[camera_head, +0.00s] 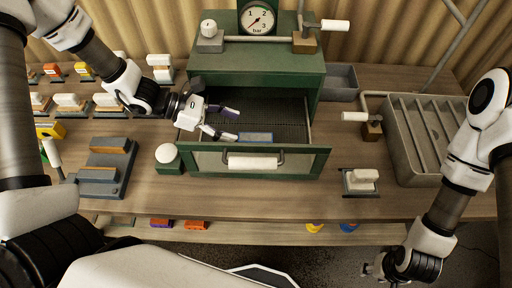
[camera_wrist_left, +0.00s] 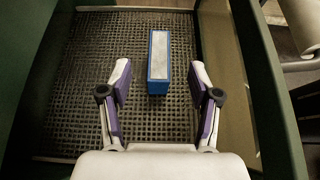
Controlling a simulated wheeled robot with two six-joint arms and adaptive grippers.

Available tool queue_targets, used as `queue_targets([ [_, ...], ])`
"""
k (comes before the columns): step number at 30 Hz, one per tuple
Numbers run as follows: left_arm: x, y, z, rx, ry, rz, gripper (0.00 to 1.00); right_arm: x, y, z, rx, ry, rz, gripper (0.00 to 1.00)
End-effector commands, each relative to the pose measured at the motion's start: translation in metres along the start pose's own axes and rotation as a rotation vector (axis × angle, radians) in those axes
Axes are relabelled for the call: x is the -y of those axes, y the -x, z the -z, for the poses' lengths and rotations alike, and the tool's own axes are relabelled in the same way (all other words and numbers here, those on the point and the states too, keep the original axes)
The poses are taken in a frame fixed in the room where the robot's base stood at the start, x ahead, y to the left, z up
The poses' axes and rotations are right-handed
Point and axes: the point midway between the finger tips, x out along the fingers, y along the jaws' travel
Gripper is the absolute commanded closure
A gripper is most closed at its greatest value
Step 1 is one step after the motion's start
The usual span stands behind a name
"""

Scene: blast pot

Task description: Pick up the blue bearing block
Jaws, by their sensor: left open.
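The blue bearing block (camera_head: 255,137) lies in the open drawer (camera_head: 205,160) of the green cabinet, near its front, in the head view. In the left wrist view the blue bearing block (camera_wrist_left: 158,62) has blue sides and a pale grey top, and lies on a dark mesh floor. My left gripper (camera_head: 230,124) is inside the drawer opening, to the left of the block. In the wrist view its fingers (camera_wrist_left: 159,92) are open, one to each side of the block's near end, with gaps showing. My right gripper (camera_head: 376,268) is low at the front right, away from the drawer; its fingers are unclear.
The drawer front has a white handle (camera_head: 252,163). A pressure gauge (camera_head: 258,19) tops the green cabinet. A grey slotted tray (camera_head: 424,135) stands at right, with a white-topped piece (camera_head: 361,180) nearer. Dark grey blocks (camera_head: 103,165) sit at left, with several small parts behind.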

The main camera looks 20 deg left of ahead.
Motion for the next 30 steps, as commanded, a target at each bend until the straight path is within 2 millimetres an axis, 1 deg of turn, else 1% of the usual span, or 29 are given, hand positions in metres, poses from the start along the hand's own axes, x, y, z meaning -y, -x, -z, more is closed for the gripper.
queue_targets([
  [1,0.0,-0.005,0.009,-0.001,0.0,0.0,0.38,0.0,-0.011,0.0,-0.001,0.0,0.0,0.6],
  [8,0.001,-0.028,0.009,-0.004,0.0,0.004,0.38,0.0,-0.008,0.001,-0.001,0.0,0.0,0.6],
  [11,0.002,-0.038,0.009,-0.004,0.0,0.005,0.38,0.0,-0.004,0.001,-0.001,0.0,0.0,0.6],
  [15,0.004,-0.061,0.012,-0.005,0.0,0.006,0.38,0.0,0.008,0.001,-0.001,0.0,0.0,0.6],
  [18,0.003,-0.076,0.013,-0.003,0.0,0.004,0.38,0.0,0.01,0.001,-0.002,0.0,0.0,0.6],
  [21,0.002,-0.082,0.013,-0.001,-0.001,0.0,0.38,0.0,0.01,0.001,-0.002,0.0,0.0,0.6],
  [26,0.002,-0.082,0.014,0.0,-0.001,-0.001,0.38,0.0,0.009,0.001,-0.001,0.0,0.0,0.6],
  [29,0.002,-0.082,0.014,0.0,0.0,0.0,0.69,0.0,0.009,0.001,-0.001,0.0,0.0,0.6],
  [30,0.002,-0.082,0.014,0.0,0.0,0.0,0.84,0.0,0.009,0.0,-0.001,0.0,0.0,0.6],
])
